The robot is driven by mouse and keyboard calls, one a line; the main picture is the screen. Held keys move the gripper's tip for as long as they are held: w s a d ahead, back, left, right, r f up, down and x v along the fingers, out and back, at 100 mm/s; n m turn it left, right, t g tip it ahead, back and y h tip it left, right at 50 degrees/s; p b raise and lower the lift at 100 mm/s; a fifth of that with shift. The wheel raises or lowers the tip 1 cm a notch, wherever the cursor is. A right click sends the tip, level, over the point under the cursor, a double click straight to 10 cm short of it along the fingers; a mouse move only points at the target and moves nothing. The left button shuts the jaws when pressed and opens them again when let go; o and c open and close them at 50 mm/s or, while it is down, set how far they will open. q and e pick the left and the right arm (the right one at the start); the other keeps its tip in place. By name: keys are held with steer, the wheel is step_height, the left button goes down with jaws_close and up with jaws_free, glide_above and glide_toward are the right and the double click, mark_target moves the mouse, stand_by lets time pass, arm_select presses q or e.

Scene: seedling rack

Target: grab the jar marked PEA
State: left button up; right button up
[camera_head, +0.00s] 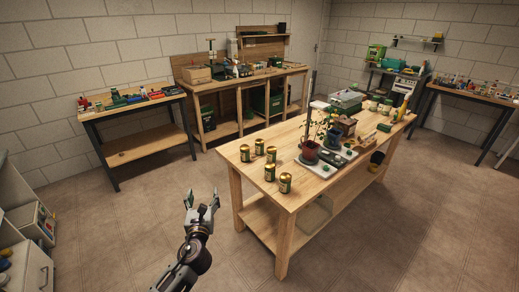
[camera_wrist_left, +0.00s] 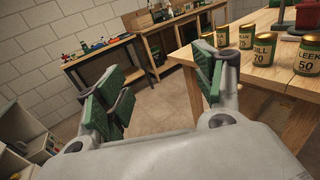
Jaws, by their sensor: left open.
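Several gold-lidded jars with labels, one of them (camera_head: 285,183), stand upright at the near left end of the wooden table (camera_head: 234,160). In the left wrist view two labels are legible: a jar marked DILL 70 (camera_wrist_left: 263,50) and a jar marked LEEK 50 (camera_wrist_left: 308,57). The other jars there are partly hidden or too small to read, so I cannot tell which is the PEA jar. My left gripper (camera_head: 202,199) is open and empty, left of the table and apart from the jars. My right gripper is not in view.
Potted seedlings (camera_head: 310,149) on a pale tray stand right of the jars, with a grey-green box (camera_head: 346,101) farther back. A tool bench (camera_head: 136,103) and a long workbench (camera_head: 250,77) line the back wall. Open floor lies around my left gripper.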

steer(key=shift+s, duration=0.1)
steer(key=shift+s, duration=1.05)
